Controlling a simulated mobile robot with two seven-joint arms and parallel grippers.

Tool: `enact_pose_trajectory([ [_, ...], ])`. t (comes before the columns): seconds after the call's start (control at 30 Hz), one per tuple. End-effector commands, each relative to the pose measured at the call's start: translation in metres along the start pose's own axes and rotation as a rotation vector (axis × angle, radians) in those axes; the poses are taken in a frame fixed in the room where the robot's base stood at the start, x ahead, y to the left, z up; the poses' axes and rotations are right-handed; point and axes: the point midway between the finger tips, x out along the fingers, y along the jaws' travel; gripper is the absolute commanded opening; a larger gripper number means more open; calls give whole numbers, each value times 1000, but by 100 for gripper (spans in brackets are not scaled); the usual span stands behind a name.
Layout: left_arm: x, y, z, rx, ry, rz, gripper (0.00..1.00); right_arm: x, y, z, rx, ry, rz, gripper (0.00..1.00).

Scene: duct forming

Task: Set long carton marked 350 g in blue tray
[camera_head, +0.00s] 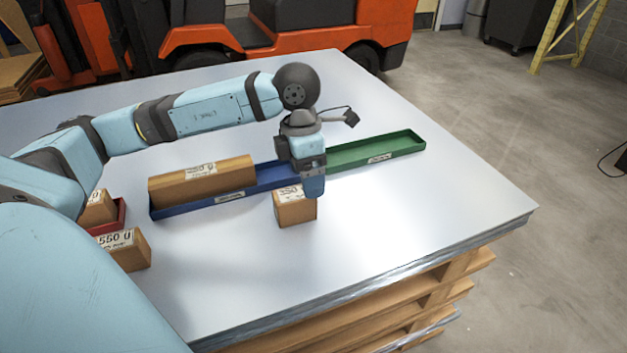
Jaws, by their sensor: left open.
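A brown carton (295,210) with a white label that seems to read 350 stands on the table in front of the blue tray; its far part is hidden behind my gripper. My left gripper (311,185) points down at this carton, overlapping its upper right edge; it is open, and I cannot tell whether it touches. The long, narrow blue tray (236,197) lies behind and to the left. A long brown carton (202,183) with a label too small to read sits in its left part. The right gripper is not in view.
A green tray (376,150) lies right of the blue tray and looks empty. At left, a red tray (119,215) is partly hidden, with a carton (97,209) at it and a carton marked 550 (127,250) in front. The table's front right is clear.

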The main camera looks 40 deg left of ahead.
Motion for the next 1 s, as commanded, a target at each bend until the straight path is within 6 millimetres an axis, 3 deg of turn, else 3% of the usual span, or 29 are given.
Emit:
enact_pose_trajectory([
  [0.1, -5, 24, -12, -34, 33, 123, 81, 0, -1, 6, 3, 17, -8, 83],
  [0.27, -6, 30, -15, -44, 45, 155, 81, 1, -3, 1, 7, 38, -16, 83],
  [0.47, 13, 32, -15, -43, 45, 150, 81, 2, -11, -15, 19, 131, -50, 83],
  [0.67, 48, 37, -17, -42, 44, 149, 81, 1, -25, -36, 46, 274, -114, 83],
  [0.8, 68, 40, -17, -42, 43, 148, 81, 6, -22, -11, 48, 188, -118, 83],
  [1.0, 80, 42, -18, -42, 43, 148, 81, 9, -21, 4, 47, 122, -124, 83],
])
